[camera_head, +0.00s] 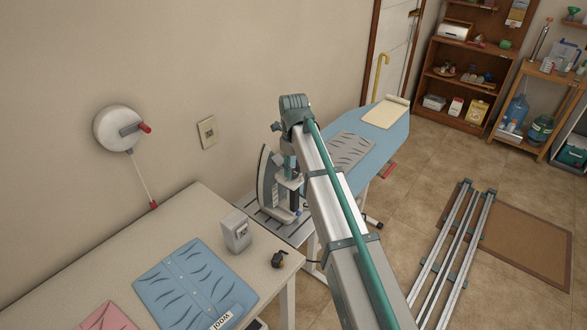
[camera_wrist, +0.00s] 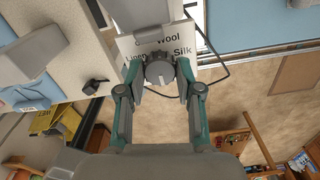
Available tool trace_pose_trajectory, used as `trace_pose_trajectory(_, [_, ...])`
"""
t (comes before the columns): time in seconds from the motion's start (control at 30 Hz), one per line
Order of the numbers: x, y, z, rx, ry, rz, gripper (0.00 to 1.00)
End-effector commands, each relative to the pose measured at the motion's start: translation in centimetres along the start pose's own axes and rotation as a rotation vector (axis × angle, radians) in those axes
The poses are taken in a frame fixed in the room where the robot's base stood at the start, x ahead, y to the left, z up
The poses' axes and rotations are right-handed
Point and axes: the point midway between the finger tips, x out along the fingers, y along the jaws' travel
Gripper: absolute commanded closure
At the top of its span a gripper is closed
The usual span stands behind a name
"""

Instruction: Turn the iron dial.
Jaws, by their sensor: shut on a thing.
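The iron (camera_head: 265,180) stands upright on its heel on a slatted stand beside the beige table. In the wrist view, its round grey dial (camera_wrist: 159,72) has a light pointer mark and sits in front of a white label plate (camera_wrist: 128,46) reading "Wool", "Silk" and a partly covered "Linen". My gripper (camera_wrist: 159,82) has one finger on each side of the dial and is shut on it. In the head view, my gripper (camera_head: 289,193) is close against the iron's right side, and the dial is hidden there.
The beige table (camera_head: 178,215) holds folded blue cloth (camera_head: 190,285), a small grey box (camera_head: 236,232) and a small dark object (camera_head: 278,259). A blue ironing board (camera_head: 388,133) lies behind my arm. A round wall reel (camera_head: 112,128) hangs left. Floor at right is partly open.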

Motion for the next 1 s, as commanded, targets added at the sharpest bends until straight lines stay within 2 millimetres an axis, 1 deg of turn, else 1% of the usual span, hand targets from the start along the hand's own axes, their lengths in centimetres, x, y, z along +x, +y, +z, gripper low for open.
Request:
trace_pose_trajectory(0.17, [-0.03,0.00,0.04,-0.063,0.000,0.000,1.00])
trace_pose_trajectory(0.37, [-0.03,-0.01,0.06,-0.198,0.000,0.000,1.00])
trace_pose_trajectory(0.8, [-0.03,-0.02,0.09,-0.604,-0.001,0.000,1.00])
trace_pose_trajectory(1.0, [-0.03,-0.02,0.10,-0.763,-0.001,0.000,1.00])
